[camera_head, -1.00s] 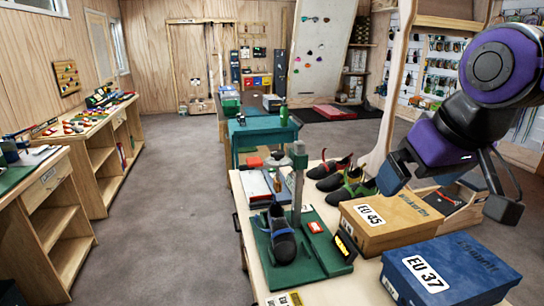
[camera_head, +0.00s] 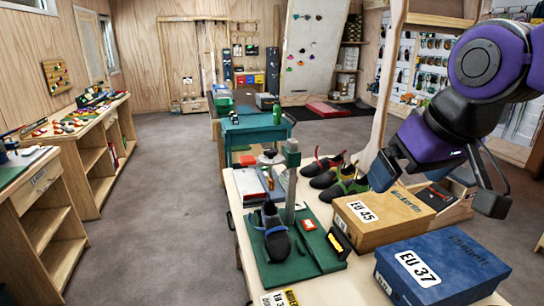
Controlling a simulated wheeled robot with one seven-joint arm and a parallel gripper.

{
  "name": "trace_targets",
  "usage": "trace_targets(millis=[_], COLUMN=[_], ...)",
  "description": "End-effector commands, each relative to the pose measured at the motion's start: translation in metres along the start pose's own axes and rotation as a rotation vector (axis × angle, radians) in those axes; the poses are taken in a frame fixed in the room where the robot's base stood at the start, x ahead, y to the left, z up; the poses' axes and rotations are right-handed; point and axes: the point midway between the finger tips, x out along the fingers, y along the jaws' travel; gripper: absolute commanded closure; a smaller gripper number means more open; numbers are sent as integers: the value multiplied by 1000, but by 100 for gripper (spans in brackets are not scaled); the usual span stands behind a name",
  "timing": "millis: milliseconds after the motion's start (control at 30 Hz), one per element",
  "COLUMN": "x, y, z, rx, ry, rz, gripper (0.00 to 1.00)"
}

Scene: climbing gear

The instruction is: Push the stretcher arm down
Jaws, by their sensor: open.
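The shoe stretcher (camera_head: 291,185) stands on a green mat (camera_head: 318,240) on the wooden table, with a grey-green upright post. A dark climbing shoe (camera_head: 276,237) with a blue strap sits at its front left. A short arm with a round dark knob (camera_head: 270,157) reaches left from near the post's top, above the shoe; its exact tilt is too small to tell. My gripper (camera_head: 437,190) is open and empty at the right, above the shoe boxes and well apart from the stretcher. Its fingers are spread wide.
A brown EU 45 box (camera_head: 383,216) and a blue EU 37 box (camera_head: 441,269) stand on the table's right. Several dark shoes (camera_head: 335,177) lie behind the post. A red item (camera_head: 307,224) lies on the mat. Grey floor (camera_head: 160,240) is free at left.

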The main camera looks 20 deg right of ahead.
Motion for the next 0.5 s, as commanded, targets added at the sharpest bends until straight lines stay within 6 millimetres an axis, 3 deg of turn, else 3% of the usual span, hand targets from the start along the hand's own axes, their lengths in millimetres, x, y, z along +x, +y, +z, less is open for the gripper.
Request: trace_targets(millis=[67, 267, 500], x=[0, -1, -3], y=[0, 0, -4], z=[0, -6, -45], rx=[0, 6, 50], ry=[0, -5, -36], rz=[0, 0, 0], gripper=[0, 44, 99])
